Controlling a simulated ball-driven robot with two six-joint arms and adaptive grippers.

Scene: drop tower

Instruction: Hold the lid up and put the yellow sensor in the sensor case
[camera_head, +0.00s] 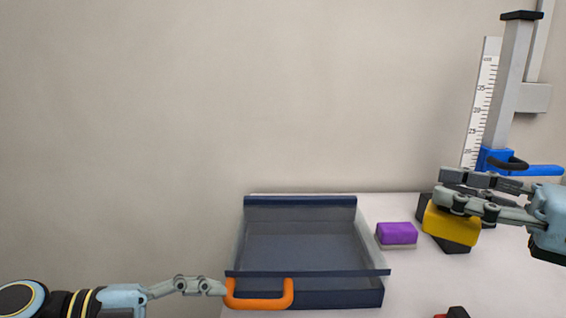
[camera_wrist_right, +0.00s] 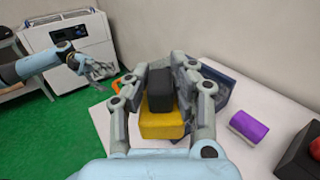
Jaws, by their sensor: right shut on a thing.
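The sensor case (camera_head: 340,298) is a dark blue box in the middle of the head view. Its clear lid (camera_head: 305,245) has dark edges and an orange handle (camera_head: 258,302) at the front; how far it is raised is hard to tell. My left gripper (camera_head: 222,287) is at the handle's left end; whether its fingers grip the handle is unclear. My right gripper (camera_head: 440,188) is shut on the yellow sensor (camera_head: 450,226), right of the case. In the right wrist view the yellow sensor (camera_wrist_right: 163,125) sits between the fingers with a black block (camera_wrist_right: 160,90) against it.
A purple block (camera_head: 397,233) on a pale base stands between the case and my right gripper. A drop tower with a ruler (camera_head: 481,100) and blue clamp (camera_head: 492,160) rises at the back right. A black and red thing (camera_head: 457,313) is at the front edge of view.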

